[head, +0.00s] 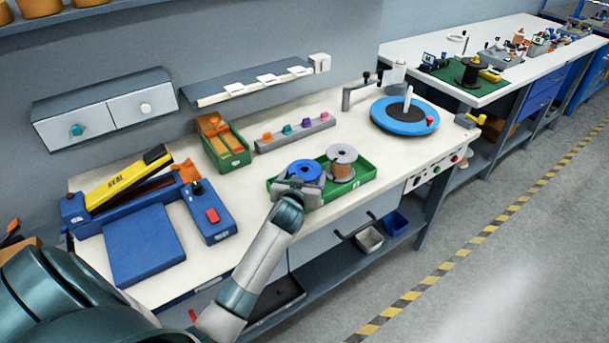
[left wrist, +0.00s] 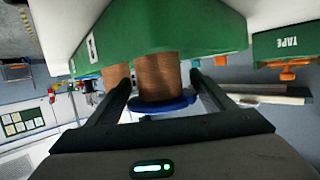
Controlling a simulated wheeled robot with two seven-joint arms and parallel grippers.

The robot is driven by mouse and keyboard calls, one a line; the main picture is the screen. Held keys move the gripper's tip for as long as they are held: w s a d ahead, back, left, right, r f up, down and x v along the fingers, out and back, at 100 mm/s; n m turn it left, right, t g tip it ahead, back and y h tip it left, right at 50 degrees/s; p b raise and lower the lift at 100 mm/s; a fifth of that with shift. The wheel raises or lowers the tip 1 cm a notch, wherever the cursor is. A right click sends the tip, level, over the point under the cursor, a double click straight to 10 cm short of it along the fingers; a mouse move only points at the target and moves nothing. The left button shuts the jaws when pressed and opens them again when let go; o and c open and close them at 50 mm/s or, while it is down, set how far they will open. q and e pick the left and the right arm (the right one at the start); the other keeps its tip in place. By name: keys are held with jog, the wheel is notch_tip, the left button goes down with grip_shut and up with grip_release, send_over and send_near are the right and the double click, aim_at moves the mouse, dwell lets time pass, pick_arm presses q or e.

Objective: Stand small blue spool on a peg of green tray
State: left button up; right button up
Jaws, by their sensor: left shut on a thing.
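The small blue spool (head: 305,170) is at the left part of the green tray (head: 366,172), its blue flange facing up. My left gripper (head: 299,183) is shut on it from the front side. The left wrist view, which looks upside down, shows the spool's copper winding (left wrist: 158,77) and blue flange (left wrist: 162,106) between my two fingers (left wrist: 160,88). The tray wall (left wrist: 205,35) hides the spool's far end, so I cannot tell whether it sits on a peg. My right gripper is not in view.
A grey-flanged copper spool (head: 341,158) stands in the tray just right of the blue one. Behind are a green tape box (head: 232,158) and a grey rack with coloured knobs (head: 296,134). A blue turntable (head: 404,127) stands to the right, a blue press (head: 146,240) to the left.

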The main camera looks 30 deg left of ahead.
pick_arm(q)
jog(key=o, duration=1.7)
jog(key=shift+f, duration=0.35)
jog(key=shift+s+d, duration=0.1)
jog(key=shift+s, duration=0.05)
jog(key=b+v, duration=0.3)
jog(key=v, duration=1.4)
jog(key=shift+s+r, duration=0.1)
jog(key=shift+r, duration=0.05)
